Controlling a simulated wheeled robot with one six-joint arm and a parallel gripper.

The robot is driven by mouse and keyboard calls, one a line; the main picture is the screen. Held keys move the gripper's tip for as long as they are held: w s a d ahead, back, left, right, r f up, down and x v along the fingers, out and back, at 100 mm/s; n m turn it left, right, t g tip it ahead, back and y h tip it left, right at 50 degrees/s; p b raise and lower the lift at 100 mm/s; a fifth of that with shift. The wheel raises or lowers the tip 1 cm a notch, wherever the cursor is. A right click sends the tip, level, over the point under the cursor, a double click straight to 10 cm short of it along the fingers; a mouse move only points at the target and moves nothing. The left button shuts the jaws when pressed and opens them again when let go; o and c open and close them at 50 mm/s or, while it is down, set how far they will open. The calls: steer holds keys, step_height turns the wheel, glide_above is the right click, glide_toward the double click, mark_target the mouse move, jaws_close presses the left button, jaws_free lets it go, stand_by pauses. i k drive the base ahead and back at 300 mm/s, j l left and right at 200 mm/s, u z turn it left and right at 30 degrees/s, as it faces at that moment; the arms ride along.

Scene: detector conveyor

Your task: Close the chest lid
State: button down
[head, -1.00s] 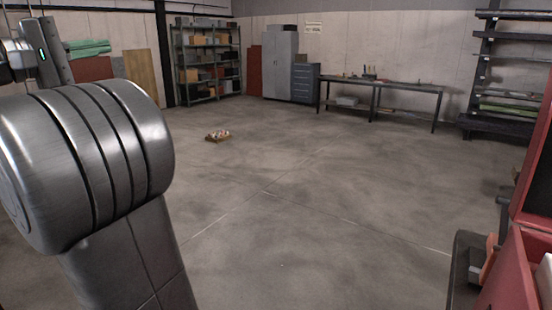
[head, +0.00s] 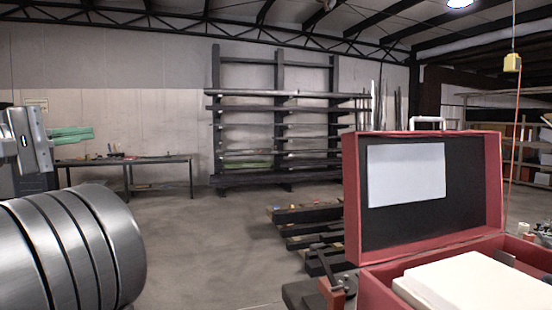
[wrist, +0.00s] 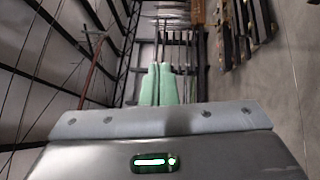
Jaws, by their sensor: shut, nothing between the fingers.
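The red chest (head: 374,284) stands at the lower right of the head view, partly cut off by the frame. Its lid (head: 473,195) is open and stands upright at the back, with a dark lining, a white sheet inside and a light handle on top. My gripper (head: 72,133) is at the far left of the head view, well apart from the chest. Its green fingers also show in the wrist view (wrist: 157,84), close together and shut with nothing between them. The chest does not show in the wrist view.
A white block (head: 470,283) lies in the chest. Dark beams (head: 305,230) lie low on the floor behind it. A workbench (head: 125,162) and a tall rack (head: 275,120) stand by the far wall.

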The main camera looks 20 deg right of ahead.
mark_target(406, 193)
steer(key=i+z, duration=0.15)
steer(key=z, duration=0.35)
steer(key=i+z, duration=0.15)
steer(key=z, duration=0.3)
steer(key=i+j+z, duration=0.15)
steer(key=z, duration=0.35)
steer(key=i+j+z, duration=0.1)
steer(key=z, duration=0.35)
steer(key=i+j+z, duration=0.3)
steer(key=j+z, duration=0.15)
steer(key=z, duration=0.2)
